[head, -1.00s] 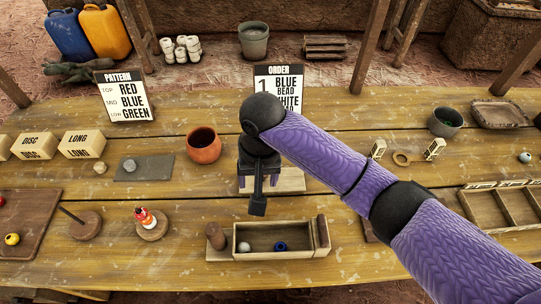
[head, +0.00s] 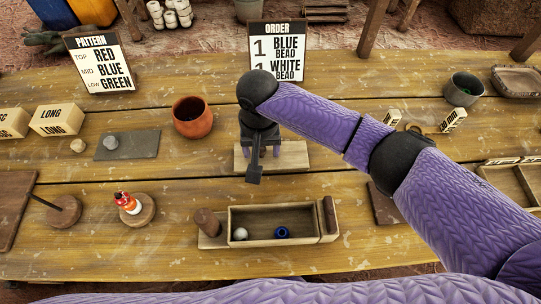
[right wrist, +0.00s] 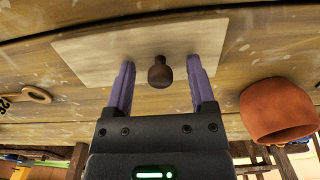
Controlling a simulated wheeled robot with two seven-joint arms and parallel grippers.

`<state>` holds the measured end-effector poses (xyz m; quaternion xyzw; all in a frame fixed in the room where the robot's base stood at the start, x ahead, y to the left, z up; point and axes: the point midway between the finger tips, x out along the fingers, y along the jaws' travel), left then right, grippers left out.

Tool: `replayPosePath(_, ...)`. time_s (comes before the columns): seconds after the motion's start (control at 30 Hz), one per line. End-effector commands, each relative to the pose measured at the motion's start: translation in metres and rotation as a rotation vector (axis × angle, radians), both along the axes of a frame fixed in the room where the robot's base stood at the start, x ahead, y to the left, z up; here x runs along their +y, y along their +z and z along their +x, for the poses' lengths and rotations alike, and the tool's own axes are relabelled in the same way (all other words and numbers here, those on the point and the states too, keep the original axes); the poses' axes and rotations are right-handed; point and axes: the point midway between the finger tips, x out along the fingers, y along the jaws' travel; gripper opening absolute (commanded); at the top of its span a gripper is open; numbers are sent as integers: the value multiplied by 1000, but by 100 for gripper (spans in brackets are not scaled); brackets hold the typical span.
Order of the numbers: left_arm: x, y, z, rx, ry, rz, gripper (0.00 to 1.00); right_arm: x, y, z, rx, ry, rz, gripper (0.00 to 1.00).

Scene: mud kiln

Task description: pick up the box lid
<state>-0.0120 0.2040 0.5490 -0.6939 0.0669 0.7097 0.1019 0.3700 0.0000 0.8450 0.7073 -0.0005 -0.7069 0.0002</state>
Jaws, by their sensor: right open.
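The box lid (head: 294,155) is a pale flat wooden board lying on the table behind the open box. In the right wrist view the lid (right wrist: 90,48) shows a dark round knob (right wrist: 160,72) on top. My right gripper (head: 260,155) is over the lid, pointing down. In the right wrist view its two purple fingers (right wrist: 160,62) are apart, one on each side of the knob, with gaps showing. The open wooden box (head: 260,241) holds a white bead (head: 240,234) and a blue bead (head: 282,232). My left gripper is not in view.
An orange clay pot (head: 192,120) stands left of the lid. The order sign (head: 277,52) stands behind my right gripper. A dark flat board (head: 385,206) lies to the right, partly under my right arm. A grey slab (head: 128,145) lies at left.

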Motion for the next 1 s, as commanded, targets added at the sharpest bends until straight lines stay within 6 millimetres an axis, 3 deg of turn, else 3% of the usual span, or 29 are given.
replayPosePath(0.03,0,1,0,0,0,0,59,0,1,0,0,0,0,65)
replayPosePath(0.33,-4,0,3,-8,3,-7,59,0,1,0,0,0,0,1)
replayPosePath(0.7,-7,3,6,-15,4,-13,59,0,6,0,-1,0,1,0)
replayPosePath(1.0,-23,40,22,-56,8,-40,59,1,83,0,-3,2,2,0)
